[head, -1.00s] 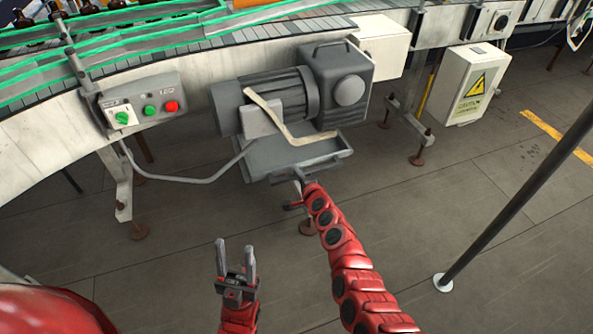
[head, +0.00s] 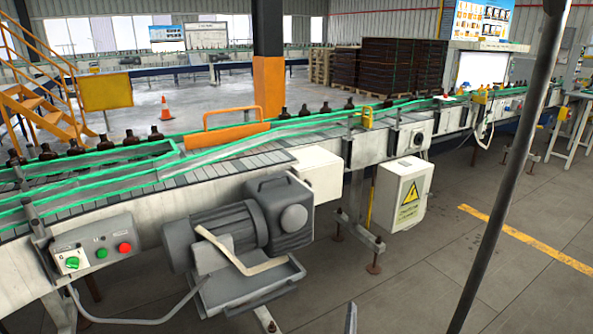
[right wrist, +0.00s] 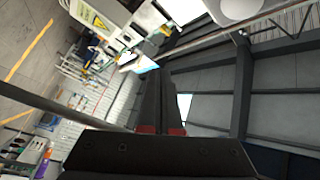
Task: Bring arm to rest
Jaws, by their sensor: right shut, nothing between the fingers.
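The tip of my right gripper (head: 350,318) just shows at the bottom edge in the head view, in front of the floor and right of the motor. In the right wrist view the dark fingers of my right gripper (right wrist: 159,84) are together, with nothing between them. The rest of my right arm is outside the head view. My left gripper is not in view. Dark amber bottles (head: 156,134) stand on the conveyor (head: 240,166), behind green rails and well away from my right gripper.
A grey motor (head: 232,230), a button box (head: 97,248) and a white warning box (head: 402,196) are on the conveyor's near side. A dark pole (head: 502,190) stands at the right. Open floor (head: 415,285) lies between pole and conveyor.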

